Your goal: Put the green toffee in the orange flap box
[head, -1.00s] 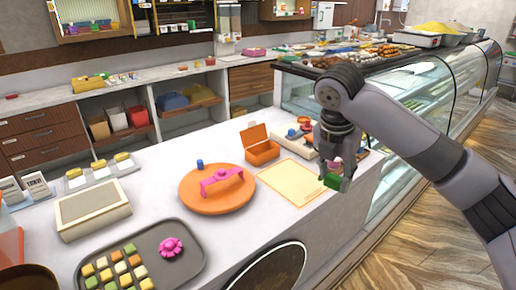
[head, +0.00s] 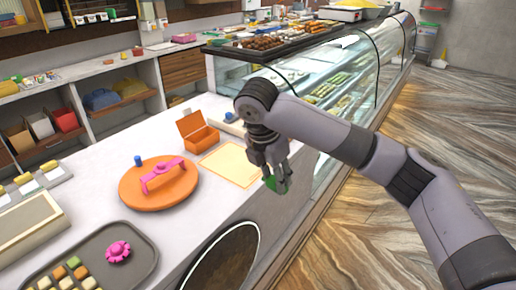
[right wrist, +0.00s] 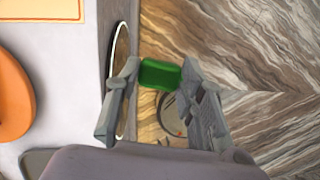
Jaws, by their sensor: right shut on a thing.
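The green toffee (head: 270,183) is a small green block held between the fingertips of my right gripper (head: 276,184). In the right wrist view the toffee (right wrist: 160,74) sits between the two fingers, over the wood floor just beyond the counter's front edge. The orange flap box (head: 197,132) stands on the counter with its lid raised, behind and left of my right gripper. Its inside is only partly visible. My left gripper is not in view.
A cream sheet with an orange border (head: 231,165) lies in front of the box. An orange round lid with a pink handle (head: 150,198) and a small blue piece (head: 138,160) are to its left. A grey tray (head: 140,262) holds sweets. A glass display case (head: 335,85) stands behind.

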